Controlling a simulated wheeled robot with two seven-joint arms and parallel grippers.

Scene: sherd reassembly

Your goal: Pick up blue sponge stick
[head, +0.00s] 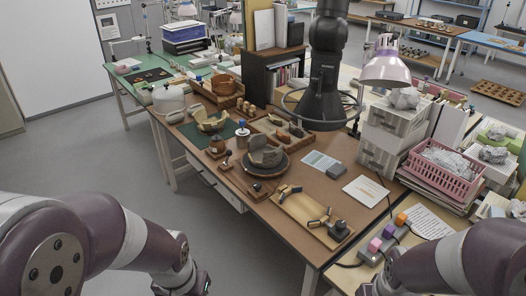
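My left arm comes in at the lower left and my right arm at the lower right. Both end at the bottom edge, and no gripper fingers show. Both arms are well short of the blue-topped object.
The worktable (222,177) holds a dark dish with a sherd bowl (266,154), a wooden tray with small tools (297,207) and a white sheet (366,190). Coloured blocks (388,231) sit at right. A large dark lamp-like arm (322,85) stands over the back. Floor at left is clear.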

